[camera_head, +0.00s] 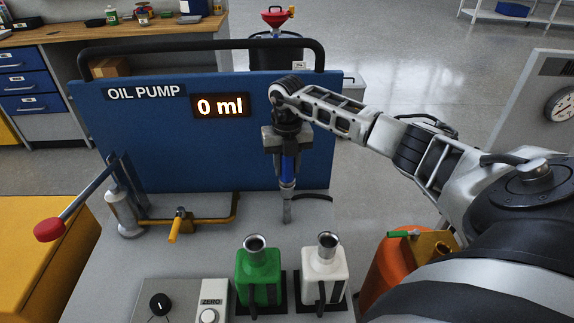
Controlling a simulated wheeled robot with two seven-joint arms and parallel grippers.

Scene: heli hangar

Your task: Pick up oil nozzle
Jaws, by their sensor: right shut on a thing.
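My right gripper (288,152) comes in from the right and points down in front of the blue oil pump panel (150,140). It is shut on the oil nozzle (289,170), which has a blue body and a grey lower end. The nozzle hangs roughly upright, its top hidden by the gripper. A dark curved piece (314,197) shows beside its lower end; I cannot tell whether they join. My left gripper is not in view.
A green can (258,268) and a white can (325,265) with metal funnel tops stand in front. A red-knobbed lever (50,229) and a yellow-handled tap (176,226) are at left. The display (220,106) reads 0 ml. An orange container (390,265) stands at right.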

